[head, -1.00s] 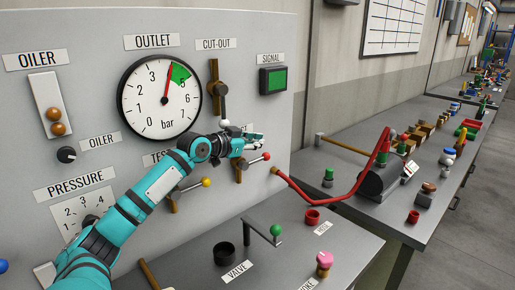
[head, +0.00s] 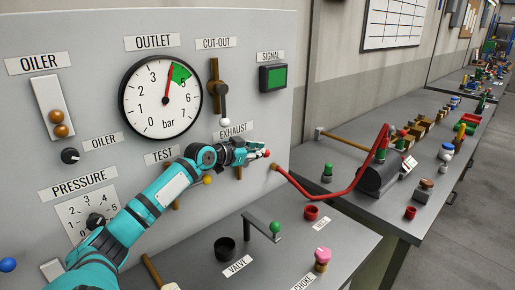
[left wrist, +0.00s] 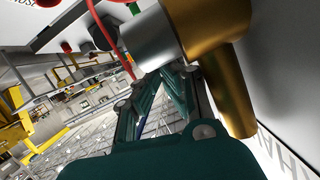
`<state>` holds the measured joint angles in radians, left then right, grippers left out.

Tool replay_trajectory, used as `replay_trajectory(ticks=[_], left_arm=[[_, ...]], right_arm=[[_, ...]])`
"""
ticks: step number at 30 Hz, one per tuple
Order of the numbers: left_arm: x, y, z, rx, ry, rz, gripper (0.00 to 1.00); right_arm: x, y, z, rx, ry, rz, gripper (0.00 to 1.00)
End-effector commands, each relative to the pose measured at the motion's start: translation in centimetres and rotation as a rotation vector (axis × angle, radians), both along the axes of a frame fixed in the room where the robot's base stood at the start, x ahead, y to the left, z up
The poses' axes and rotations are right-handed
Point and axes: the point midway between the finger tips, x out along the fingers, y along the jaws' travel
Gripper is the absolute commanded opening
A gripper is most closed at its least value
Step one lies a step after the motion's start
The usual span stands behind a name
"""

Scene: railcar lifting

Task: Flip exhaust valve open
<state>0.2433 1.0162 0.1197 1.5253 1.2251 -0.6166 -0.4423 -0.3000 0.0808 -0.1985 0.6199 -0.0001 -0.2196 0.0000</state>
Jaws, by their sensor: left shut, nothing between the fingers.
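The exhaust valve has a brass body (head: 238,173) on the grey panel under the EXHAUST label (head: 233,134). Its lever points to the right, and its red knob (head: 267,153) shows just past my fingertips. My left gripper (head: 257,149) is shut and empty. It lies in front of the lever and hides most of it. In the left wrist view the brass body (left wrist: 228,75) and a silver part of the lever (left wrist: 150,42) are close beside my fingers (left wrist: 152,92). I cannot tell whether they touch. My right gripper is out of view.
The cut-out valve (head: 217,90) is above, with its lever hanging down. The test valve's yellow knob (head: 207,180) is to the left, partly behind my arm. A red hose (head: 325,198) leaves the panel to the right. A green-knobbed crank (head: 275,228) stands on the desk below.

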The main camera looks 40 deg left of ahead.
Motion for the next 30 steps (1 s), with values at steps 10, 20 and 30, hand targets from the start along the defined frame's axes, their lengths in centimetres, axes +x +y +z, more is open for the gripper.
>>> replay_trajectory(ticks=[10,20,30], left_arm=[[-0.2,0.1,-0.4,0.018,0.21,0.001,0.0],[0.0,0.0,-1.7,0.02,0.23,0.001,0.0],[-1.0,0.2,-1.3,0.022,0.231,0.002,0.0]], right_arm=[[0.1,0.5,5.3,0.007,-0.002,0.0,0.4],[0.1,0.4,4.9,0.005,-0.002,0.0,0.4],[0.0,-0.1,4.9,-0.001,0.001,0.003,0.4]])
